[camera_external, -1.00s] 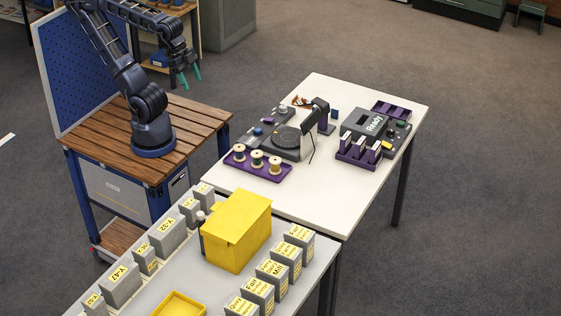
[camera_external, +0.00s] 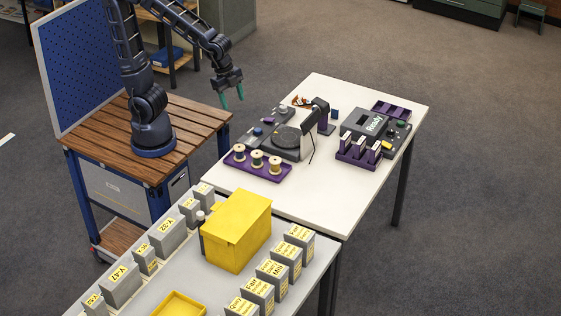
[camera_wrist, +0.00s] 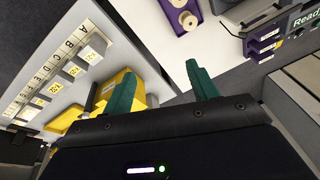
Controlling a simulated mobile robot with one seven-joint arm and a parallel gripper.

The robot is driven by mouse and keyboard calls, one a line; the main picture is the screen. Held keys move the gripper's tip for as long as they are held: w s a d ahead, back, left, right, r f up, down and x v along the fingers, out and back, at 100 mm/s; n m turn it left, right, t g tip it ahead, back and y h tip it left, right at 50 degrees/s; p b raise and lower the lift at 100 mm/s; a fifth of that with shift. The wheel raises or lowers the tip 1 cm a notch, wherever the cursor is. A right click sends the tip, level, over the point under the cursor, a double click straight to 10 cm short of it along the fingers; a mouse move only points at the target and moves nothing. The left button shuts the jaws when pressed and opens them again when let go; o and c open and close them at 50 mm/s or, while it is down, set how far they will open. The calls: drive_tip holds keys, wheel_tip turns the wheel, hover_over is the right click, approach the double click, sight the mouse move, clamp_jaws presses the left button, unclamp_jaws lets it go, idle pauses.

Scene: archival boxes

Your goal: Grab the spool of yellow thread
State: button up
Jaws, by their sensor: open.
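Three spools stand in a row in a purple tray (camera_external: 236,165) on the white table: a left spool (camera_external: 240,153), a middle spool (camera_external: 257,159) and a right spool (camera_external: 275,165). My gripper (camera_external: 233,98) is open and empty, with teal fingers. It hangs in the air behind the tray, well apart from the spools. The gripper (camera_wrist: 159,68) also shows in the wrist view.
A grey device with a dark round plate (camera_external: 287,140) and a black arm stands right behind the tray. A "Ready" device (camera_external: 370,125) is farther right. A yellow box (camera_external: 236,230) and grey labelled boxes (camera_external: 120,284) fill the near table. The white table's front is clear.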

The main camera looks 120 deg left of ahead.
drive_tip(key=w+a+f+m+g, duration=0.1)
drive_tip(key=w+a+f+m, duration=0.1)
drive_tip(key=w+a+f, duration=0.45)
drive_tip(key=m+g, duration=0.2)
drive_tip(key=m, duration=0.1)
approach(275, 159)
drive_tip(key=shift+s+a, duration=0.1)
drive_tip(key=shift+a, duration=0.1)
drive_tip(key=shift+a+f, duration=0.15)
drive_tip(key=shift+f, duration=0.5)
wheel_tip(275, 159, down, 5)
drive_tip(key=shift+f, duration=0.1)
drive_tip(key=f, duration=0.3)
drive_tip(key=shift+d+f, duration=0.25)
drive_tip(key=shift+d, duration=0.05)
drive_tip(key=shift+f, duration=0.8)
drive_tip(key=c, duration=0.8)
